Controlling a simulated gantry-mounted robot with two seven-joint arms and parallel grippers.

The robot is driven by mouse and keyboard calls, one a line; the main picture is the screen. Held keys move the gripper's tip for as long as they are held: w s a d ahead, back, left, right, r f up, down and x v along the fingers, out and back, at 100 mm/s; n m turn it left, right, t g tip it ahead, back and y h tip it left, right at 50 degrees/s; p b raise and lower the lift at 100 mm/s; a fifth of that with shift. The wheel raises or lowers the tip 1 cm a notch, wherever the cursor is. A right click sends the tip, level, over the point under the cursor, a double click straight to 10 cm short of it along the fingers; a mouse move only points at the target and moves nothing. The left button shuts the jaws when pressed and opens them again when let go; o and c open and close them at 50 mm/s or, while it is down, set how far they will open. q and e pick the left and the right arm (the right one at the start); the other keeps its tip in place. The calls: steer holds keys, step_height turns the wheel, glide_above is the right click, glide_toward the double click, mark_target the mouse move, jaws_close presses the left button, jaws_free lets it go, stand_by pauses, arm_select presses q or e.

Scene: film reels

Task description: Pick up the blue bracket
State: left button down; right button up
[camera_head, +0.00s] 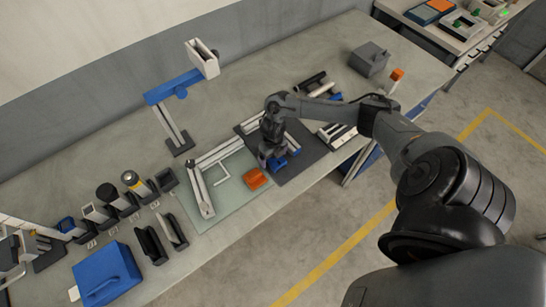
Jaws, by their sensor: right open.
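A small blue piece, which looks like the blue bracket (279,162), lies on the dark mat (308,160) near the front of the bench. My right gripper (268,159) points down just over it and partly hides it. Its jaws are open; whether they touch the bracket cannot be told at this size. My left gripper is not in view.
An orange block (256,178) and a metal frame (200,185) lie on a pale green mat (233,205) to the left. A blue-armed lamp stand (173,90) rises behind. A blue case (105,276) is at front left. A grey box (370,58) stands at back right.

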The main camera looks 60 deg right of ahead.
steer(key=c, duration=1.3)
steer(key=shift+o, duration=0.2)
steer(key=shift+r, duration=0.1)
